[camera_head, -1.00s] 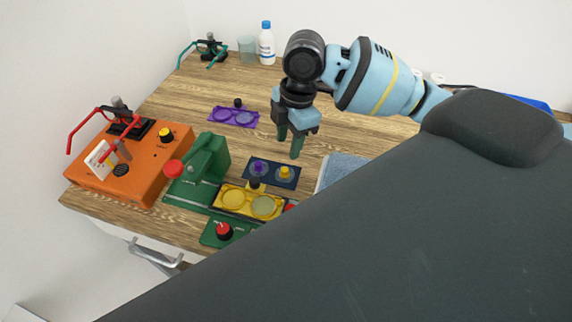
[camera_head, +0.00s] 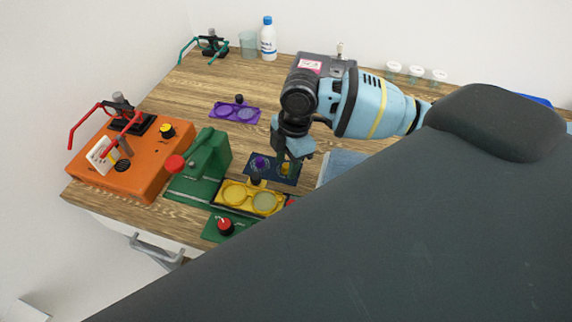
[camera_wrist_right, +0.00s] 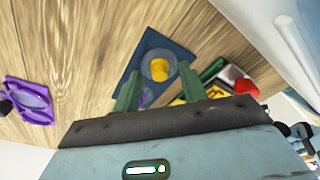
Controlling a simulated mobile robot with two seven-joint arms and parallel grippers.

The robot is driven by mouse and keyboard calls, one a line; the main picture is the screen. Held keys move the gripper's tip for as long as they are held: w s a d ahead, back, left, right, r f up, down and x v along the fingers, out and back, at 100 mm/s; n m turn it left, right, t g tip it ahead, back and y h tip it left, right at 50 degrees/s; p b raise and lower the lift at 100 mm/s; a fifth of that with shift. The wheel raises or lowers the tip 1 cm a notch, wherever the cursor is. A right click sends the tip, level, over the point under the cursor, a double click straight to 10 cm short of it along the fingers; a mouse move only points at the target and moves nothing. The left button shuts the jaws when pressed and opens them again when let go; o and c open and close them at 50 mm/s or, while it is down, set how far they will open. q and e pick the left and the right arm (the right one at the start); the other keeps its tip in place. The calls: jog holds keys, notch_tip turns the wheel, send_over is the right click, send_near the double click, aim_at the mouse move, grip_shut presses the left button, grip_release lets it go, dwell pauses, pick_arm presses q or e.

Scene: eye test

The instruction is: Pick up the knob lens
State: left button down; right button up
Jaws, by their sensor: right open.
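A dark blue tray (camera_head: 273,178) holds two knob lenses on the table. One is a clear round lens with a yellow knob (camera_head: 286,170); the other has a purple knob (camera_head: 259,162). My right gripper (camera_head: 288,160) is open and empty, pointing down over the yellow-knob end of the tray. In the right wrist view, the yellow knob (camera_wrist_right: 159,70) shows between the two green fingers, beyond their tips, and the purple knob lens (camera_wrist_right: 146,97) is partly hidden by a finger. I cannot tell the exact height gap. My left gripper is not in view.
A yellow double-lens holder (camera_head: 248,211) and a green device (camera_head: 205,160) stand close by. A purple lens holder (camera_head: 236,112) lies further back. An orange box (camera_head: 140,172) is on the left, and a blue-grey cloth (camera_head: 343,165) lies to the right.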

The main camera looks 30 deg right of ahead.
aim_at(287, 165)
grip_shut()
jog(key=shift+r, duration=0.15)
notch_tip(287, 165, up, 10)
dwell(0.8)
